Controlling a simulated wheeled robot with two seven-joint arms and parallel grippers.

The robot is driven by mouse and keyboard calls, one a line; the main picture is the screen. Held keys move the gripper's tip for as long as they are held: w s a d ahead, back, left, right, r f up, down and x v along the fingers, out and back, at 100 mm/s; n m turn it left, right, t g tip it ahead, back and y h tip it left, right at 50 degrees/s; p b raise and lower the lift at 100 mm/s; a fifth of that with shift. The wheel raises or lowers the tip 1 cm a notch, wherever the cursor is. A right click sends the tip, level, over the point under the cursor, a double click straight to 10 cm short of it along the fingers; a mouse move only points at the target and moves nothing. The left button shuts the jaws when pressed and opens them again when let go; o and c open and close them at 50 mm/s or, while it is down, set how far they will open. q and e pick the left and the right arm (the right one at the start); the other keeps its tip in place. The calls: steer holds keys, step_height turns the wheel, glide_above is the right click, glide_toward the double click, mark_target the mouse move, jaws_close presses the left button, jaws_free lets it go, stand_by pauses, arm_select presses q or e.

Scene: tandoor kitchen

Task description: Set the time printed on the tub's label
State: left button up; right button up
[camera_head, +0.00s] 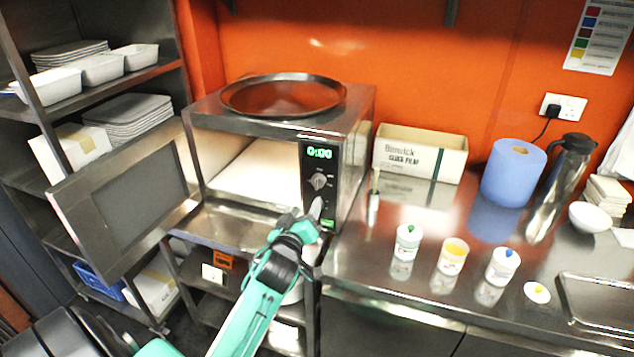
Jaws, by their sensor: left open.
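The microwave (360,125) has its door (120,195) swung open to the left. Its lit cavity (265,172) looks empty. The green display (318,153) reads 0:00, with a dial (318,181) below it and a green button (327,223) lower down. My left gripper (317,208) is open and empty, at the panel just below the dial; I cannot tell whether it touches. Three small tubs stand on the counter: one with a green-dotted lid (408,241), an open one with yellow contents (453,257), and one with a blue-dotted lid (503,267). Their labels are unreadable. My right gripper is out of view.
A loose yellow-dotted lid (537,292) lies near a metal tray (600,308). A cardboard box (420,155), blue paper roll (513,172) and steel flask (560,185) stand behind. A round pan (283,95) sits on the microwave. Shelves (110,78) are at left.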

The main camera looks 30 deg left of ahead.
mark_target(316, 184)
arm_select(q)
steer(key=p+x, duration=0.2)
steer(key=x, duration=0.8)
steer(key=shift+a+p, duration=0.15)
steer(key=shift+p, duration=0.2)
steer(key=shift+w+a+f, duration=0.15)
steer(key=shift+w, duration=0.3)
steer(key=shift+c, duration=0.7)
steer(key=c, duration=0.9)
steer(key=shift+o, duration=0.2)
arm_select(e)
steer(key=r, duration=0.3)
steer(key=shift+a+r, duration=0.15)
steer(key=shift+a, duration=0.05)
